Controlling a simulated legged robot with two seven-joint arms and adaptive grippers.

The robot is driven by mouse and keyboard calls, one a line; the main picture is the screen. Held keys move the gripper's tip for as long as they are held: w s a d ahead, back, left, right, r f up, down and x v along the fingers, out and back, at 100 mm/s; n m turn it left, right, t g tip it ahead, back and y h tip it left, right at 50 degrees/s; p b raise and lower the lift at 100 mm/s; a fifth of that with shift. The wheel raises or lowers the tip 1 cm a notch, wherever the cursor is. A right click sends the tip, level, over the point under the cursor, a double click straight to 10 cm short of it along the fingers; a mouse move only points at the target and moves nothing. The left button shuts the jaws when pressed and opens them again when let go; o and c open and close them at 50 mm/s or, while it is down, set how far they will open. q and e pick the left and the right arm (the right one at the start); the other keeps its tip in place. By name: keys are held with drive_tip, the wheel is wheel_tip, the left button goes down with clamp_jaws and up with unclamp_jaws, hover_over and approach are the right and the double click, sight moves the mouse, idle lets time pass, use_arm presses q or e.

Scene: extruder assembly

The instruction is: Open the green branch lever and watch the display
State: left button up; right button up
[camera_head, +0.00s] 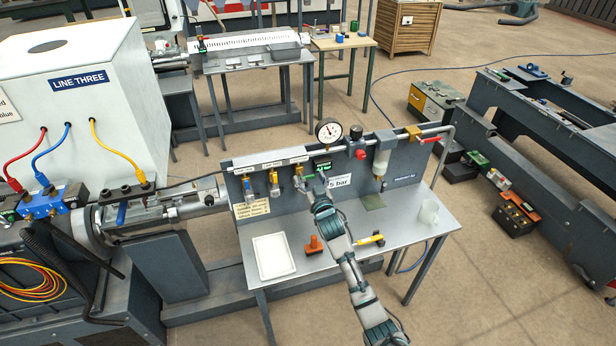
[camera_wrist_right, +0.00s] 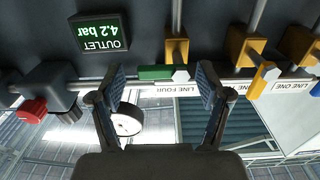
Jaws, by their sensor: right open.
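The green branch lever (camera_wrist_right: 155,72) shows in the right wrist view, lying across its vertical branch pipe under the LINE FOUR label. My right gripper (camera_wrist_right: 161,78) is open, with one finger on each side of the lever in that view; I cannot tell whether either touches it. In the head view my right gripper (camera_head: 302,184) is at the panel and hides most of this valve. The display (camera_wrist_right: 100,32) appears upside down in the wrist view and reads OUTLET 4.2 bar. It also shows in the head view (camera_head: 322,165). My left gripper is not in view.
Yellow branch valves (camera_head: 274,183) stand left of my gripper. A round gauge (camera_head: 328,131) and red knob (camera_head: 361,154) are nearby. The bench (camera_head: 330,258) holds a white tray (camera_head: 274,256), an orange part (camera_head: 314,245), a yellow tool (camera_head: 370,239) and a clear cup (camera_head: 428,212).

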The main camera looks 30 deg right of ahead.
drive_tip(key=shift+w+r, duration=0.1)
drive_tip(key=shift+w, duration=0.65)
